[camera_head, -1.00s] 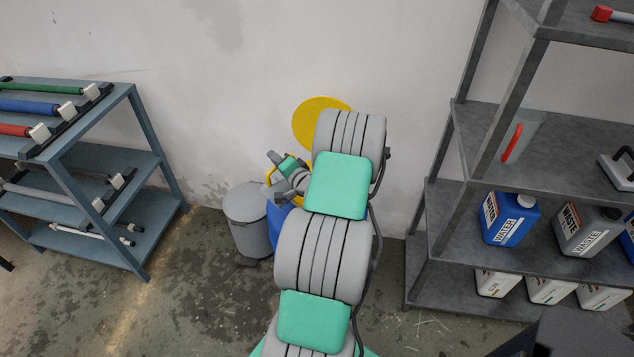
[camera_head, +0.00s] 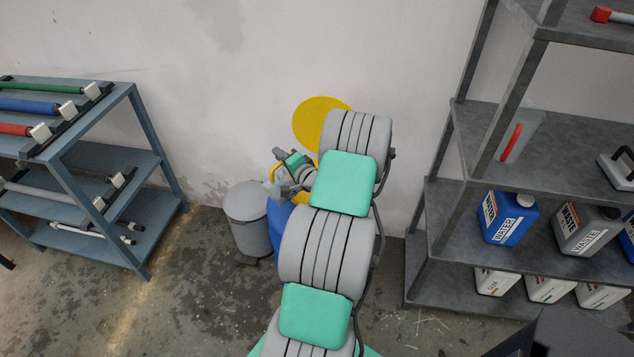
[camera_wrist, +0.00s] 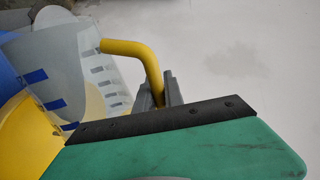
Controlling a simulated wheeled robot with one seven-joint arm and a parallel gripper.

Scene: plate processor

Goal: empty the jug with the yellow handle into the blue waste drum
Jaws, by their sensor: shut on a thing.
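The jug with the yellow handle (camera_wrist: 75,48) is clear, with dark and blue marks on its wall. My gripper (camera_wrist: 165,92) is shut on the jug's yellow handle (camera_wrist: 140,50). In the head view, my gripper (camera_head: 281,180) and part of the jug show just left of my arm, above the blue waste drum (camera_head: 278,224). My arm hides much of the drum and most of the jug. A blue surface and a yellow one lie close beside the jug in the wrist view. The jug looks tilted; I cannot tell how much liquid it holds.
A round yellow lid (camera_head: 316,118) stands up against the wall behind my arm. A grey bin (camera_head: 248,218) stands left of the drum. A blue-grey rack (camera_head: 150,178) is at left, and a dark shelf (camera_head: 470,262) with canisters at right.

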